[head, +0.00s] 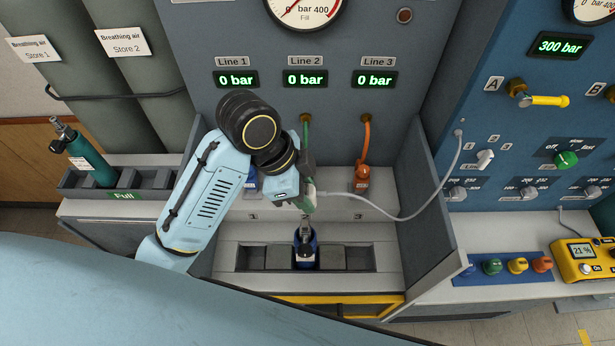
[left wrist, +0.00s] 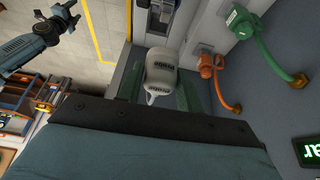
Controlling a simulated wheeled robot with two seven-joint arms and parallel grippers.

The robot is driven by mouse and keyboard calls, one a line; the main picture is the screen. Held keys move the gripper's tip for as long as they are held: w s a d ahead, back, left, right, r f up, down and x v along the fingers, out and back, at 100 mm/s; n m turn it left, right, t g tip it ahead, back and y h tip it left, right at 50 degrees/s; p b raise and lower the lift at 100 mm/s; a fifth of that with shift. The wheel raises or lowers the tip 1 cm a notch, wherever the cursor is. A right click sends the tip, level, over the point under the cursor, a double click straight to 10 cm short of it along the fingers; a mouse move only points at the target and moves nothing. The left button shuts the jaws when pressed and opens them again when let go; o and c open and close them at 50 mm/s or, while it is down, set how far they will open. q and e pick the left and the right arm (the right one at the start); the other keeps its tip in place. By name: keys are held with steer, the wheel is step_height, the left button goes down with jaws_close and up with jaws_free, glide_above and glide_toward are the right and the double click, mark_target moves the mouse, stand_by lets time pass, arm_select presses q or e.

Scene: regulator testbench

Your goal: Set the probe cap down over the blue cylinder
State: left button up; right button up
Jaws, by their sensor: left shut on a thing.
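The probe cap is a pale, rounded piece marked "Probe" (left wrist: 161,68). In the left wrist view it sits between the two greenish fingers of my left gripper (left wrist: 158,92), which is shut on it. In the head view my left gripper (head: 308,196) is above and behind the blue cylinder, with a grey cable running from the cap to the right. The cap and the cylinder look apart. My right arm seems to show at the left wrist view's upper left; its fingers are unclear.
The rack (head: 345,258) has empty slots on both sides of the cylinder. An orange connector (head: 361,178) on its hose is at the right, and a green hose (head: 306,135) hangs behind my gripper. The cable (head: 400,218) loops to the blue panel. Side walls flank the bay.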

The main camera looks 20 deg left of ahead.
arm_select(q)
steer(key=shift+s+f, duration=0.2)
steer(key=shift+f, duration=0.15)
steer(key=shift+s+f, duration=0.1)
steer(key=shift+f, duration=3.25)
arm_select(e)
steer(key=shift+s, duration=0.35)
arm_select(q)
steer(key=shift+a, duration=0.15)
